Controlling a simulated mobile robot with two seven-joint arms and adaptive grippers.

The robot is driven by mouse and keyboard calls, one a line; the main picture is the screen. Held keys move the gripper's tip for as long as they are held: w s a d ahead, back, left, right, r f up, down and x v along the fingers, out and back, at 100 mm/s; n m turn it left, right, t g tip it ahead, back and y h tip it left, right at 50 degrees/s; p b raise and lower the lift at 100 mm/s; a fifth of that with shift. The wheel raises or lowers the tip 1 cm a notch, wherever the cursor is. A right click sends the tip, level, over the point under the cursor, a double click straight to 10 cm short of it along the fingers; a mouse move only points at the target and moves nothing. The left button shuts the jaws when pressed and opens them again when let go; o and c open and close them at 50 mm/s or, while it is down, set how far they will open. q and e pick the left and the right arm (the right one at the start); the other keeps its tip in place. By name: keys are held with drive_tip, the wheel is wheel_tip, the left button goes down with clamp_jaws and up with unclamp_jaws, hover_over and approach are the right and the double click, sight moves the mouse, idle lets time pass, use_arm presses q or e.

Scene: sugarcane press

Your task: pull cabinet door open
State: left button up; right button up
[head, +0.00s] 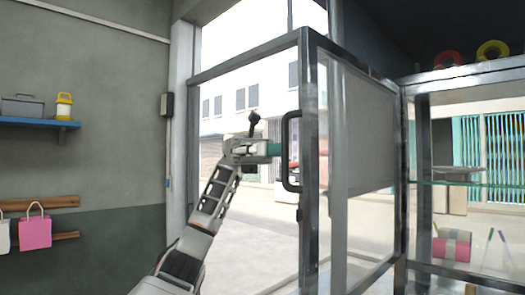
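The cabinet door (311,110) is a dark metal frame with a clear glass pane. It stands swung out at an angle from the glass cabinet (412,240), joined to it along the door's right edge. A black bar handle (286,178) sits on the door's free left edge. My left gripper (280,150) comes up from below and points right at the handle, level with its upper half. The fingertips overlap the handle and door frame, so I cannot tell whether they are closed on it. My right gripper is not in view.
Red and yellow rings (492,50) lie on top. A blue wall shelf (40,123) and hanging bags (35,230) are at left. Floor left of the door is clear.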

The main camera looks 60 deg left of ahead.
use_arm(q)
drive_tip(key=shift+v, duration=2.05)
